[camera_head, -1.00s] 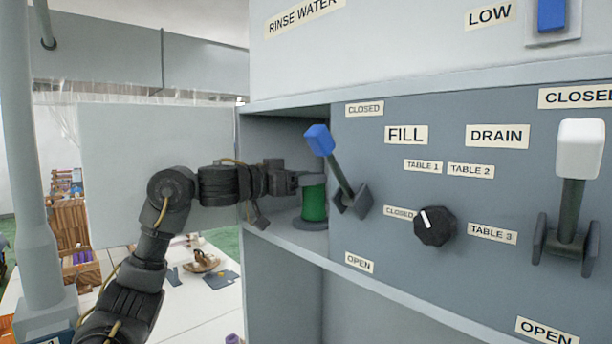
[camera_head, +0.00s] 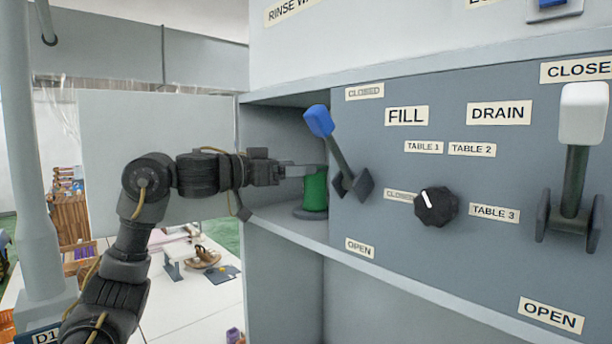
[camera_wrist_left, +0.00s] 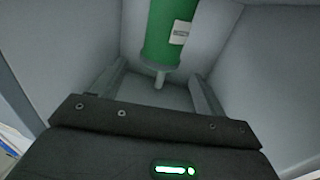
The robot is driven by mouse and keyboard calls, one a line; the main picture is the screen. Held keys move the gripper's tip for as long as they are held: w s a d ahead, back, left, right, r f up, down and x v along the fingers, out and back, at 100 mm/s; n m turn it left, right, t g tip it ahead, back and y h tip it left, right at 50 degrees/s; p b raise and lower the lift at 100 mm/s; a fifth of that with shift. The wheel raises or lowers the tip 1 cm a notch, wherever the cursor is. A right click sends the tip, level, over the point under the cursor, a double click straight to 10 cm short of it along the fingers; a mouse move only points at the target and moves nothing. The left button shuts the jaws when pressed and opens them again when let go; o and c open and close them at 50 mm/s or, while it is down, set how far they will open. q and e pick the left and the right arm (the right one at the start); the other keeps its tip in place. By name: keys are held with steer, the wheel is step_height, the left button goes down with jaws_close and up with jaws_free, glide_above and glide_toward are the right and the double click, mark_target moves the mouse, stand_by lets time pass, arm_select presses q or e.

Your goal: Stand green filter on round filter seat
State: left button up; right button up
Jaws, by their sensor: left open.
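The green filter (camera_head: 315,190) is upright on the dark round filter seat (camera_head: 309,214), on the shelf in the cabinet recess. It looks straight; the fine fit at its foot cannot be made out. My left gripper (camera_head: 301,171) is open, just left of the filter's upper part, its fingers pointing at it. In the left wrist view the filter (camera_wrist_left: 168,30) shows beyond and between the open fingers (camera_wrist_left: 160,72), with a pale label on its side and a grey end with a small stub. No object is held. My right gripper is not in view.
A blue-tipped lever (camera_head: 319,121) juts out close to the right of the filter. The control panel has a black knob (camera_head: 436,207) and a white-tipped lever (camera_head: 584,108). The recess's shelf edge (camera_head: 285,232) runs below my gripper. A white table (camera_head: 190,310) stands at lower left.

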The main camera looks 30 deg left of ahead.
arm_select(q)
steer(key=b+v, duration=0.2)
steer(key=v, duration=0.6)
steer(key=shift+b, duration=0.4)
steer(key=shift+s+a, duration=0.1)
steer(key=shift+s, duration=0.05)
